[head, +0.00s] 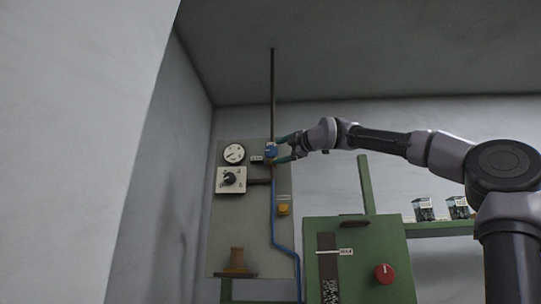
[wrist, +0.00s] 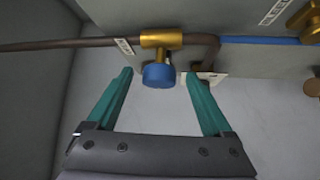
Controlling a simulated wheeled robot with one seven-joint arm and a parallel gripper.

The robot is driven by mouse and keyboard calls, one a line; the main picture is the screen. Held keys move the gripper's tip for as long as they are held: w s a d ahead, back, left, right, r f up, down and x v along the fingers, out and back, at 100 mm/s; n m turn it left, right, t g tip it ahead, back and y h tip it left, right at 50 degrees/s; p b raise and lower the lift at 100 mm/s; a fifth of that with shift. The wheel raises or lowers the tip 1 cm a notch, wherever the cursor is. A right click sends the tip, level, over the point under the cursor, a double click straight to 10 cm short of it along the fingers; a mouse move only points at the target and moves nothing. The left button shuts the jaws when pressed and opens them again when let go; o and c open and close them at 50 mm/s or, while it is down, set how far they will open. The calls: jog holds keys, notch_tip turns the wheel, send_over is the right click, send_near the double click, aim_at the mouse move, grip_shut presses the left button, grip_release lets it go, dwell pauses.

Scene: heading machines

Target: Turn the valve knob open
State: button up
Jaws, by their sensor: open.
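The blue valve knob (head: 271,151) sits on a pipe on the grey panel in the head view. In the wrist view the blue knob (wrist: 159,76) hangs from a brass valve body (wrist: 161,40) on a dark pipe. My gripper (head: 285,150) is at the knob's right in the head view. In the wrist view my gripper (wrist: 160,76) has its two teal fingers spread wide, with the knob between the tips and a gap on each side. I see no contact between fingers and knob.
The panel (head: 225,225) also carries a round gauge (head: 234,153), a black dial (head: 229,179) and a yellow fitting (head: 283,209). A blue pipe (head: 274,225) runs down it. A green cabinet (head: 359,235) with a red knob (head: 384,273) stands at right, near a shelf (head: 440,229) with jars.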

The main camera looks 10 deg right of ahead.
aim_at(272, 154)
jog(key=shift+x, duration=2.4)
jog(key=c, duration=1.3)
